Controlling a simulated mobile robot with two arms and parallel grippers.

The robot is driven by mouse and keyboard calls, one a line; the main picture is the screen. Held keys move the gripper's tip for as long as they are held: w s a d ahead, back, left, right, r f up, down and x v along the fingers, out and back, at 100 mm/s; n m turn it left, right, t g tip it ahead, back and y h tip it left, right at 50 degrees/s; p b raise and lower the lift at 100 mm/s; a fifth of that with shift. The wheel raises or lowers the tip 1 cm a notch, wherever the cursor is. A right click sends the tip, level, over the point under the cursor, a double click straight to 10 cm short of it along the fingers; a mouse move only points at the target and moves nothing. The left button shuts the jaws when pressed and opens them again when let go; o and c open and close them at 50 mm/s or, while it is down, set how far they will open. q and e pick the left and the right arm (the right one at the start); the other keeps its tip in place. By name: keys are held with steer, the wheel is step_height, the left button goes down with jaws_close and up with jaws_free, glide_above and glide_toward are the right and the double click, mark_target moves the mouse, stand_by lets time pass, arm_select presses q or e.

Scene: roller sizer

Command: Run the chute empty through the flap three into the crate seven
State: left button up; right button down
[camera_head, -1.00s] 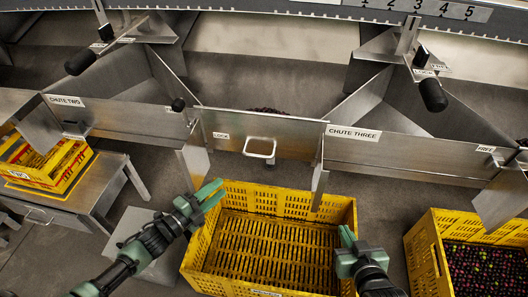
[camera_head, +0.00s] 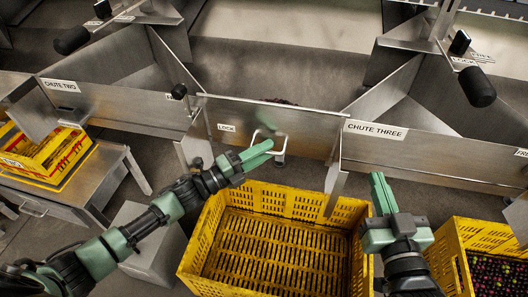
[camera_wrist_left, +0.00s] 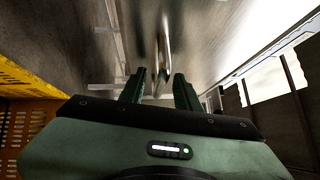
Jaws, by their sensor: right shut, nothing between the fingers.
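A metal flap (camera_head: 228,113) with a U-shaped handle (camera_head: 281,158) and a LOCK label hangs between the CHUTE TWO and CHUTE THREE plates. My left gripper (camera_head: 268,151) is at the handle. In the left wrist view its open fingers (camera_wrist_left: 160,88) stand apart, with the handle bar (camera_wrist_left: 163,50) ahead between them; I cannot tell whether they touch it. A little dark fruit (camera_head: 281,101) shows behind the flap. A yellow crate (camera_head: 335,207) stands empty below; no number on it is readable. My right gripper (camera_head: 378,178) is shut and empty above the crate's right rim.
A second yellow crate (camera_head: 452,240) with dark fruit stands at the right. A yellow crate (camera_head: 62,152) sits on a metal table (camera_head: 110,175) at the left. Black-knobbed levers (camera_head: 477,86) project above the chutes. A metal divider (camera_head: 336,190) hangs near my right gripper.

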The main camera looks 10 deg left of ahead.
arm_select(q)
steer(key=shift+w, duration=0.1)
jaws_close()
stand_by(1.4)
